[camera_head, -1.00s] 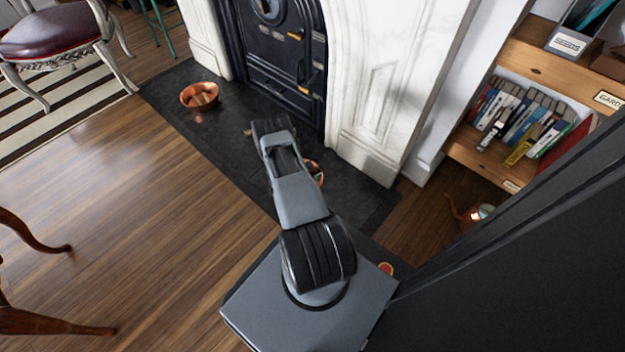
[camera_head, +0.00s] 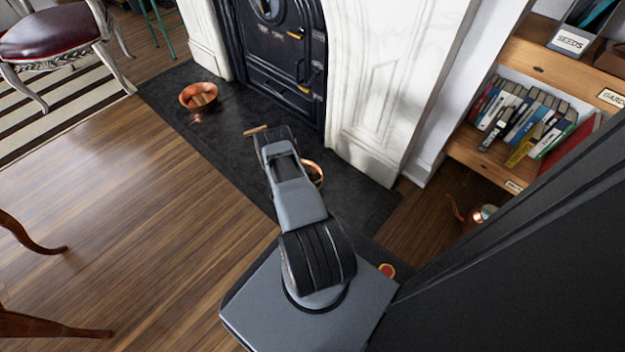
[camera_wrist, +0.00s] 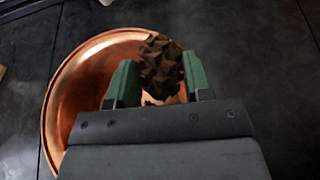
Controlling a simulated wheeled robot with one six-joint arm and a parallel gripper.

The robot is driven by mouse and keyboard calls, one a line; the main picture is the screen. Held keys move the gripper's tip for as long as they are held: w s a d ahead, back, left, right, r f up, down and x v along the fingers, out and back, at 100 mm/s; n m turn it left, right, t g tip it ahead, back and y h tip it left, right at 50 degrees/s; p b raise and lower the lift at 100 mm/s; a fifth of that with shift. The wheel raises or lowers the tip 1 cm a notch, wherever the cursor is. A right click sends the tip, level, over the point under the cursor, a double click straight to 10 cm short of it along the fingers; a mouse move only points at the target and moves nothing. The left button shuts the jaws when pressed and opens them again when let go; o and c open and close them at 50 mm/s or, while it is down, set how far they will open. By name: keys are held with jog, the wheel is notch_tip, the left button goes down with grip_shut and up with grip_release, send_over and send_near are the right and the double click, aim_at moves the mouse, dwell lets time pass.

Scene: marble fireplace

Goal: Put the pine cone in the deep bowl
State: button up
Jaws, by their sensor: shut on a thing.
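My gripper (camera_wrist: 160,80) is shut on a brown, scaly pine cone (camera_wrist: 161,66), between its green fingers in the wrist view. Below it is a round copper bowl (camera_wrist: 68,95), partly covered by the gripper. The cone overlaps the bowl's inside and far rim; I cannot tell the height between them. In the head view my arm hides the cone and gripper. One copper bowl (camera_head: 318,169) shows partly beside my arm on the dark hearth. Another copper bowl (camera_head: 198,95) stands open at the hearth's far left. I cannot tell for sure which is the deep one.
A small wooden piece (camera_head: 256,129) lies on the dark hearth (camera_head: 205,145) by my arm. The white marble fireplace (camera_head: 375,100) rises behind. A bookshelf (camera_head: 540,130) and a copper pot (camera_head: 483,212) are at the right.

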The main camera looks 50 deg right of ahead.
jog(key=o, duration=0.9)
jog(key=shift+f, duration=0.1)
jog(key=shift+r, duration=0.55)
jog(key=s+p+v, duration=0.1)
jog(key=p+v, duration=0.4)
jog(key=v, duration=0.7)
jog(key=w+a+r+m+g+y, duration=0.25)
jog(key=r+m, duration=0.25)
jog(key=r, duration=0.8)
jog(key=w+a+r+m+g+y, duration=0.1)
jog(key=w+a+r+m+y, duration=0.3)
jog(key=r, duration=1)
jog(key=s+a+r+m+t+y, duration=0.2)
jog(key=s+a+r, duration=0.1)
jog(key=a+r, duration=0.3)
jog(key=s+a+r+m+t+y, duration=0.2)
jog(key=s+a+r+m+t, duration=0.1)
jog(key=a+r, duration=0.3)
jog(key=s+a+r+m+t+y, duration=0.2)
jog(key=s+a+r+m+y, duration=0.1)
jog(key=a+r, duration=0.3)
jog(key=shift+s+r, duration=0.2)
jog(key=shift+s, duration=0.45)
